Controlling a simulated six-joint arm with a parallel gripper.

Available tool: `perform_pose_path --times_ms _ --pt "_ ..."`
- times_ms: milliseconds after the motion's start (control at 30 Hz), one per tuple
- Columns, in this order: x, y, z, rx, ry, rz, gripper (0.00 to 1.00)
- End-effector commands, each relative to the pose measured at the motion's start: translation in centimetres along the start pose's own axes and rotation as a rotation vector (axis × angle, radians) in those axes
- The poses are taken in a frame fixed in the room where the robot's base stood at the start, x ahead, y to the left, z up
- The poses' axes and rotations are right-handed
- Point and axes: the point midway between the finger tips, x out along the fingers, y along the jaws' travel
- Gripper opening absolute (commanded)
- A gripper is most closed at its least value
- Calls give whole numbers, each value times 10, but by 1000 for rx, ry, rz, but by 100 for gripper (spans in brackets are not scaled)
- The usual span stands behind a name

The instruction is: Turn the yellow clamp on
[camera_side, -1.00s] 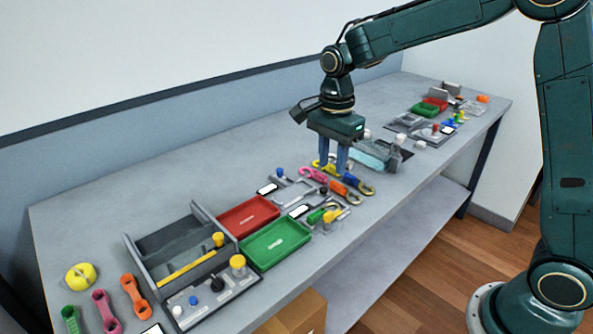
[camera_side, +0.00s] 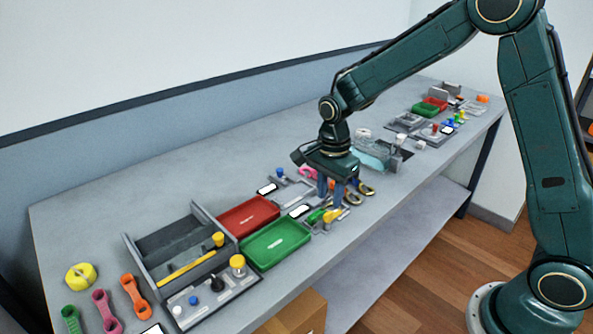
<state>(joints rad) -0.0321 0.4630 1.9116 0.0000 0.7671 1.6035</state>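A yellow clamp handle (camera_side: 333,216) sits on a small grey fixture near the front edge of the bench, beside a green handle (camera_side: 314,217). My gripper (camera_side: 331,202) points down just above and behind this fixture. Its two blue fingers are apart with a gap between them, and nothing clear is held. The fingertips overlap the far side of the fixture in this view, so I cannot tell if they touch it. The fingers hide part of the fixture and the tools behind it.
A green tray (camera_side: 276,260) and a red tray (camera_side: 224,221) lie left of the fixture. A second grey fixture with a blue knob (camera_side: 279,172) stands behind. Pink and orange-handled tools lie partly hidden behind my gripper. A grey divided box (camera_side: 137,254) stands farther left.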

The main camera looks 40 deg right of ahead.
Motion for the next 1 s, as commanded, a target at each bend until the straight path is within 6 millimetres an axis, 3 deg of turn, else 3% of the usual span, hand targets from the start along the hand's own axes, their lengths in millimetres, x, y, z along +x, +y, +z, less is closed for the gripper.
perform_pose_path --times_ms 300,767,933,1000 --pt "40 0 0 0 0 3 32" --pt "49 0 0 0 0 0 32" --pt "49 0 0 0 0 0 2" --pt "49 0 0 0 0 0 0"
